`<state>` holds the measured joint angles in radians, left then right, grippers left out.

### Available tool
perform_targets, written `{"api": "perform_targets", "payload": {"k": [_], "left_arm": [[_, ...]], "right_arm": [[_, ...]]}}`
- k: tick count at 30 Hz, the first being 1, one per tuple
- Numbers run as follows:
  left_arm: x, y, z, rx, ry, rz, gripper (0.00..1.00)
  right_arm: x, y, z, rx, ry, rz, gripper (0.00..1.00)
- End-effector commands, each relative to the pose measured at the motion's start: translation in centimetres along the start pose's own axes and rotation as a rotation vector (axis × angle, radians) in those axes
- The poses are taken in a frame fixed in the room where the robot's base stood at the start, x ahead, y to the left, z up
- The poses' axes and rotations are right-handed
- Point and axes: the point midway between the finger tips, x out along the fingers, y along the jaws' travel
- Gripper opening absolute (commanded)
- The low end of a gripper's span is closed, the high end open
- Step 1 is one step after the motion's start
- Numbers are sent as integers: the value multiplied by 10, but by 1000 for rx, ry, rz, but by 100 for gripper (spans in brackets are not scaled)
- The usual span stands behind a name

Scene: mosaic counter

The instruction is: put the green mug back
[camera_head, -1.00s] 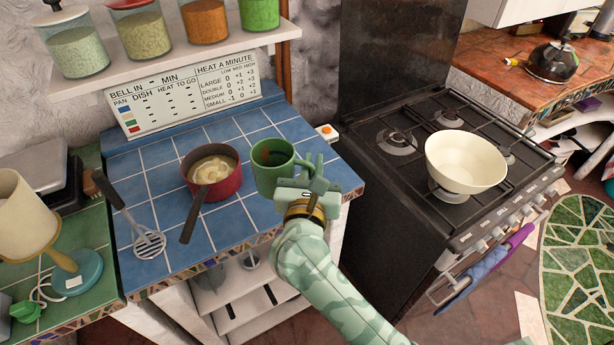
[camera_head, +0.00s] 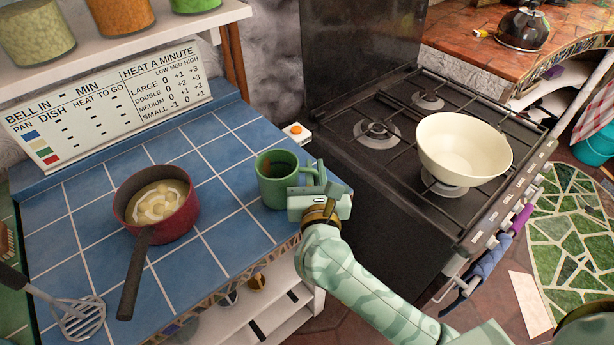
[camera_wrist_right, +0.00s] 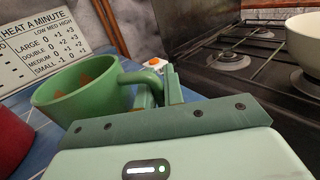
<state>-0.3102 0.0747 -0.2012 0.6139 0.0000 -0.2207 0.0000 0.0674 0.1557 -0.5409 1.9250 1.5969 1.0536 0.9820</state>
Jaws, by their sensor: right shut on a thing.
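The green mug (camera_head: 277,181) is upright at the right end of the blue tiled counter (camera_head: 226,213). Its handle faces right. My right gripper (camera_head: 314,182) is at the mug's right side, shut on its handle. In the right wrist view the mug (camera_wrist_right: 85,95) fills the left, with its handle at my fingers (camera_wrist_right: 163,88). Whether the mug's base touches the tiles is hard to tell. My left gripper is not in view.
A red pan (camera_head: 163,228) of food stands left of the mug, its dark handle toward the front. A slotted spatula (camera_head: 82,318) lies at the front left. A cream bowl (camera_head: 464,150) sits on the black stove (camera_head: 345,130). A small orange-buttoned box (camera_head: 297,132) is behind the mug.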

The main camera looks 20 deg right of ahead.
Motion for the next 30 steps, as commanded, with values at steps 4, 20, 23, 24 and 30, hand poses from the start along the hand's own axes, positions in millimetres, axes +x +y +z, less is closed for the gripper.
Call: {"api": "perform_targets", "payload": {"k": [4, 20, 23, 24, 30], "left_arm": [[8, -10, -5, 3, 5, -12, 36], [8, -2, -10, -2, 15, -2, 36], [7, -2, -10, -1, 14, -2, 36], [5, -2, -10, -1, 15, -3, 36], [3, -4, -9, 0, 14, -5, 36]], "right_arm": [[1, -3, -7, 3, -2, 4, 0], [0, -3, -9, 2, -1, 4, 32], [0, -3, -7, 2, -1, 4, 32], [0, -3, -4, 2, -2, 4, 32], [-33, -2, -7, 1, 3, 6, 32]]}}
